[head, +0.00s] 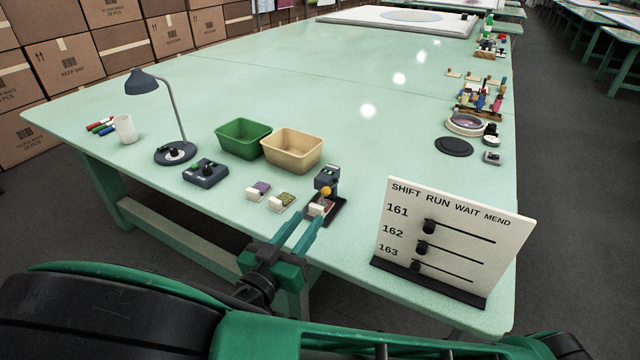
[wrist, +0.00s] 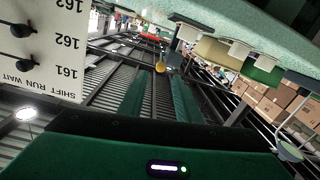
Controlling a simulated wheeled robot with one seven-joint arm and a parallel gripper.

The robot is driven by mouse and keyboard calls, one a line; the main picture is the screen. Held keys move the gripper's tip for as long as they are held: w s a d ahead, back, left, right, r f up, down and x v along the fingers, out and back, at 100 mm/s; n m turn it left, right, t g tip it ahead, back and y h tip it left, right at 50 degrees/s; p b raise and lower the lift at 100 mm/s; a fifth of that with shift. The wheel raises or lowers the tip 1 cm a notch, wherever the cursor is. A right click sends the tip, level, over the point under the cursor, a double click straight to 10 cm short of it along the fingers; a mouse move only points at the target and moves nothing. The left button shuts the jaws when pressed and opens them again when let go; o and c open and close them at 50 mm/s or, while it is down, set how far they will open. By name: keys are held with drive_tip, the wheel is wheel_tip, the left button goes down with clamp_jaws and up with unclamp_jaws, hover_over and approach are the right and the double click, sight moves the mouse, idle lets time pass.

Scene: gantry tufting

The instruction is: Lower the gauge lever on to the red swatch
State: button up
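The gauge (head: 327,176) is a small dark stand near the table's front edge. Its lever ends in an orange knob (head: 326,191). The knob also shows in the wrist view (wrist: 160,67), beyond and between my fingertips. The red swatch (head: 323,204) lies on the gauge's base below the knob, with a white block at its near end; it is partly hidden. The knob looks raised above the swatch. My gripper (head: 305,222) reaches in from the front edge, just short of the gauge. Its two green fingers are apart, with nothing between them in the wrist view (wrist: 157,85).
A purple swatch (head: 261,187) and an olive swatch (head: 285,198) lie left of the gauge. A white board with sliders (head: 455,230) stands close on the right. Green (head: 241,139) and tan (head: 292,150) bins, a control box (head: 205,172) and a lamp (head: 175,153) stand behind left.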

sight(324, 193)
drive_tip(key=x, duration=1)
drive_tip(key=shift+w, duration=0.35)
drive_tip(key=shift+r, duration=0.1)
clamp_jaws()
